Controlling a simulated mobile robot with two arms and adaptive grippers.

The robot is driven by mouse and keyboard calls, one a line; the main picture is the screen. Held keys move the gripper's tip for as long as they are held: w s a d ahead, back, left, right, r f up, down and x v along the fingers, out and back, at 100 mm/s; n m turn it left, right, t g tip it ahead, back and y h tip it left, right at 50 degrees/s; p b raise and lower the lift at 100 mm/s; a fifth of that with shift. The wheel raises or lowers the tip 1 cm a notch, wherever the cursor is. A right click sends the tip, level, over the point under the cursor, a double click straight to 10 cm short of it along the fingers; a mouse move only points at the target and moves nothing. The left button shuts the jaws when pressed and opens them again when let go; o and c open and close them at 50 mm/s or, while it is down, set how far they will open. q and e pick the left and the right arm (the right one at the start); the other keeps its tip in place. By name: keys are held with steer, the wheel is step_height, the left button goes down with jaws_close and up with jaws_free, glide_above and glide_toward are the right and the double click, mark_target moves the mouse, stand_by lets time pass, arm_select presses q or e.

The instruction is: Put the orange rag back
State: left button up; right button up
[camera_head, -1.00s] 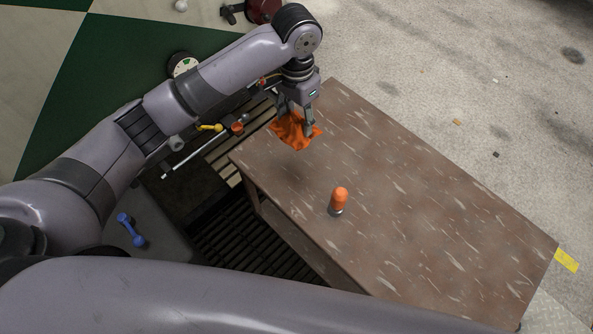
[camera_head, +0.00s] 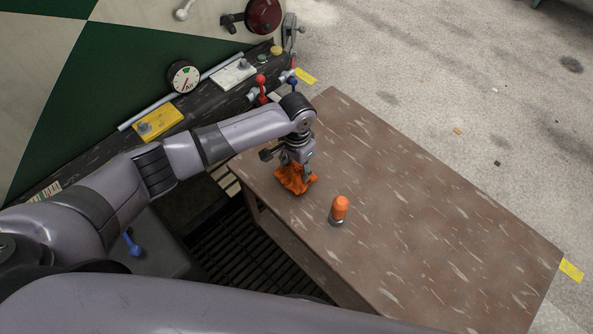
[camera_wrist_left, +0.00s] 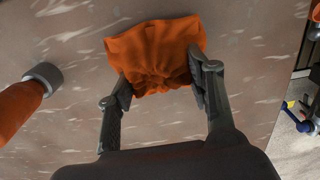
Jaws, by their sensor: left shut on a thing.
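The orange rag (camera_head: 291,181) is at the left edge of the brown table (camera_head: 420,220) in the head view. My left gripper (camera_head: 301,170) is shut on it from above. In the left wrist view the rag (camera_wrist_left: 155,52) is bunched between the two fingertips (camera_wrist_left: 160,88), over the tabletop. I cannot tell whether the rag touches the table. My right gripper is not in view.
An orange bottle-like object with a grey base (camera_head: 339,209) stands upright on the table, just right of the rag. A control panel with a gauge (camera_head: 184,77) and red levers (camera_head: 262,88) lies behind my left arm. Most of the tabletop to the right is clear.

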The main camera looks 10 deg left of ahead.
arm_select(q)
steer(key=shift+f, duration=0.9)
steer(key=shift+f, duration=0.3)
steer(key=o, duration=1.4)
steer(key=shift+c, duration=0.2)
